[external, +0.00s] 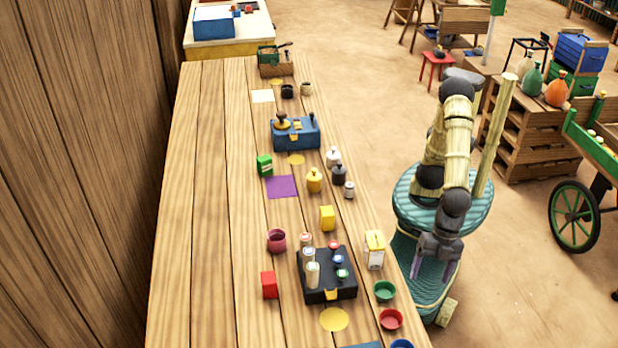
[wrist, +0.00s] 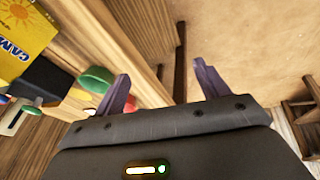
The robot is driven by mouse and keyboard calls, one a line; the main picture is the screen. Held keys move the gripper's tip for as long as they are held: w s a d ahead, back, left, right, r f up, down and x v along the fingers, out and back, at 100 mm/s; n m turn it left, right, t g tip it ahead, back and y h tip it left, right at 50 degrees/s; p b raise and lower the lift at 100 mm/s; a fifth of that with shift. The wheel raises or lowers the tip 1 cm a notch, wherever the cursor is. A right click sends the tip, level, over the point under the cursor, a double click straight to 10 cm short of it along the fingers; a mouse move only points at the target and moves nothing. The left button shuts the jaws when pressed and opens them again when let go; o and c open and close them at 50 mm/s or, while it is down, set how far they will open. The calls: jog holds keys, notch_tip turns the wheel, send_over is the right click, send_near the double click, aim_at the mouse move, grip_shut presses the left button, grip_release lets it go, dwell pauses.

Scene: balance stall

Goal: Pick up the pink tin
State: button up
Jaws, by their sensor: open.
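A dark pink, round, open-topped vessel (external: 277,241), the only pink tin-like thing I can make out, stands on the long wooden table (external: 205,200) left of a black tray (external: 328,292). I do not see it in the wrist view. My gripper (external: 433,272) is open and empty, off the table's right edge. The black tray and a yellow-white carton (external: 375,250) lie between it and the vessel. In the wrist view my gripper's two purple fingers (wrist: 160,72) are spread apart over the floor beyond the table edge.
The tray holds several bottles and coloured caps. A red box (external: 269,285) stands in front of the pink vessel, a yellow box (external: 327,218) behind to the right. Green (external: 385,291) and red (external: 391,319) bowls line the right edge. The table's left side is clear.

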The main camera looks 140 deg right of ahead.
jog(key=w+d+r+m+g+h+p, duration=0.1)
jog(key=d+r+m+p, duration=0.4)
jog(key=d+p, duration=0.3)
jog(key=w+d+r+m+g+h+p, duration=0.1)
jog(key=d+r+m+g+p, duration=0.1)
jog(key=d+r+m+p, duration=0.45)
jog(key=w+d+r+m+g+h+p, duration=0.1)
jog(key=d+r+m+p, duration=0.25)
jog(key=d+p, duration=0.6)
jog(key=w+d+t, duration=0.1)
jog(key=w+d, duration=0.1)
jog(key=d, duration=0.6)
jog(key=w+d+t, duration=0.1)
jog(key=w+d, duration=0.2)
jog(key=d, duration=0.5)
jog(key=shift+w+r+n+t+y+b, duration=0.2)
jog(key=shift+r+n+t+y+b, duration=0.1)
jog(key=shift+r+y+b, duration=0.15)
jog(key=shift+d+f, duration=0.1)
jog(key=shift+f, duration=0.05)
jog(key=p+x, duration=0.1)
jog(key=x, duration=1.1)
